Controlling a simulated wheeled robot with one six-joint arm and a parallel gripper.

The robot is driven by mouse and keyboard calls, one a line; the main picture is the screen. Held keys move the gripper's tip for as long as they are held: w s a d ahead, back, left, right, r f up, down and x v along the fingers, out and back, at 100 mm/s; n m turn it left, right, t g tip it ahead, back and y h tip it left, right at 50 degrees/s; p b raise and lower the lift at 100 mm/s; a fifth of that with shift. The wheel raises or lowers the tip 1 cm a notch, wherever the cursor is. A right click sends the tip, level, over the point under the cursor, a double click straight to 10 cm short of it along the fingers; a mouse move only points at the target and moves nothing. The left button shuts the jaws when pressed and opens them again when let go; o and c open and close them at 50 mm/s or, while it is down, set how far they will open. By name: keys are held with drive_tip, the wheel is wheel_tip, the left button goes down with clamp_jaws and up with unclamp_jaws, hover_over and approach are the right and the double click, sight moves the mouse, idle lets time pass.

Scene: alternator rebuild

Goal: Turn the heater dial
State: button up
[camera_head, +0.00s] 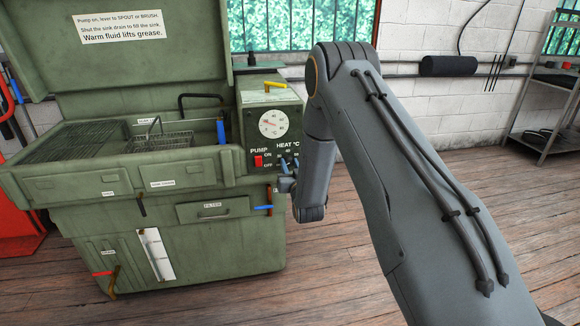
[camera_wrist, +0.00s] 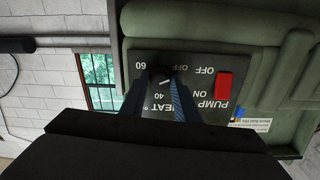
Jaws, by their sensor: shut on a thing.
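The heater dial is a small dark round knob with a white pointer mark; in the wrist view the dial (camera_wrist: 160,75) sits between my two fingertips, with 60, 40 and OFF printed around it. My gripper (camera_wrist: 159,82) is shut on the dial, one finger on each side. In the head view my gripper (camera_head: 288,165) is at the control panel (camera_head: 259,143) under the HEAT label, and it hides most of the dial there. The panel is on the right end of the green parts washer (camera_head: 240,232).
A red pump switch (camera_head: 258,161) is just left of the dial in the head view; it also shows in the wrist view (camera_wrist: 223,86). A round gauge (camera_head: 272,124) is above. A blue-handled lever (camera_head: 221,131) stands at the sink.

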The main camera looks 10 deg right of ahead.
drive_tip(key=m+b, duration=0.1)
drive_tip(key=m, duration=0.4)
drive_tip(key=m+b, duration=0.1)
drive_tip(key=m, duration=0.4)
drive_tip(key=shift+m, duration=0.3)
idle(0.4)
drive_tip(key=o, duration=1)
drive_tip(key=shift+d, duration=0.1)
drive_tip(key=shift+o, duration=0.2)
drive_tip(key=shift+s, duration=0.15)
drive_tip(key=s, duration=0.7)
drive_tip(key=shift+s+b, duration=0.3)
